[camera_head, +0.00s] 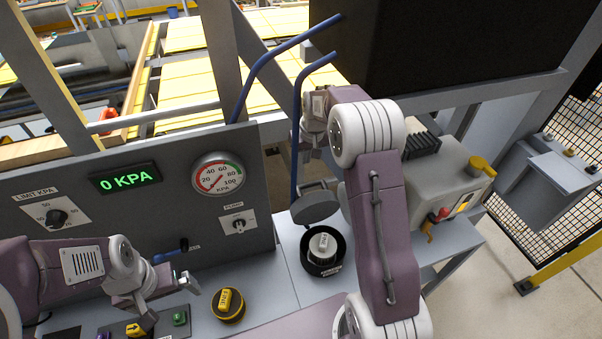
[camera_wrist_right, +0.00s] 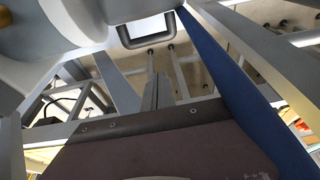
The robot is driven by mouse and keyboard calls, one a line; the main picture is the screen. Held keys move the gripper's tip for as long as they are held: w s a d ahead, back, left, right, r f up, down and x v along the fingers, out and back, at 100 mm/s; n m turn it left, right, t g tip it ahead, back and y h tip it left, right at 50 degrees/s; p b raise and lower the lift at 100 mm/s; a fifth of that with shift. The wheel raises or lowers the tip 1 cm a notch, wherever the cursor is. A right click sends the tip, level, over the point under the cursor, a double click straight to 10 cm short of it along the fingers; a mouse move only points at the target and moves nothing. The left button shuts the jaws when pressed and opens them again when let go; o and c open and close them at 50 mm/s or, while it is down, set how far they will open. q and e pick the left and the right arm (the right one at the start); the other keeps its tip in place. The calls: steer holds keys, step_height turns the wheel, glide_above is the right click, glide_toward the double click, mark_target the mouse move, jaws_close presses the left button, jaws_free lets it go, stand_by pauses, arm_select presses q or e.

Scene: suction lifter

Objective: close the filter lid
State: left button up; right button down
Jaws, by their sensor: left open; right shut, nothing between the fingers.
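The filter is a round black cup (camera_head: 311,263) on the grey bench, with a white cartridge (camera_head: 323,246) inside. Its grey round lid (camera_head: 315,207) stands open, tilted up behind the cup. My right gripper (camera_head: 308,153) is above and behind the lid, beside the blue hoses, shut and apart from the lid. My right forearm stands just right of the cup. My left gripper (camera_head: 172,300) is open and empty, low over the bench at the left. The right wrist view does not clearly show the filter or lid.
A blue hose (camera_head: 297,120) hangs by my right gripper and shows in the right wrist view (camera_wrist_right: 245,85). A yellow-black knob (camera_head: 228,304) stands between left gripper and filter.

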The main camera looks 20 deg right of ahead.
steer(key=w+p+x, duration=0.1)
steer(key=p+x, duration=0.3)
steer(key=x, duration=0.6)
arm_select(q)
step_height(320, 180, up, 6)
steer(key=shift+a+f+p, duration=0.1)
steer(key=shift+a+p, duration=0.05)
steer(key=shift+p, duration=0.65)
arm_select(e)
steer(key=s, duration=0.4)
steer(key=shift+s+r, duration=0.1)
steer(key=shift+r, duration=0.1)
arm_select(q)
steer(key=shift+w, duration=0.1)
arm_select(e)
steer(key=shift+f, duration=0.1)
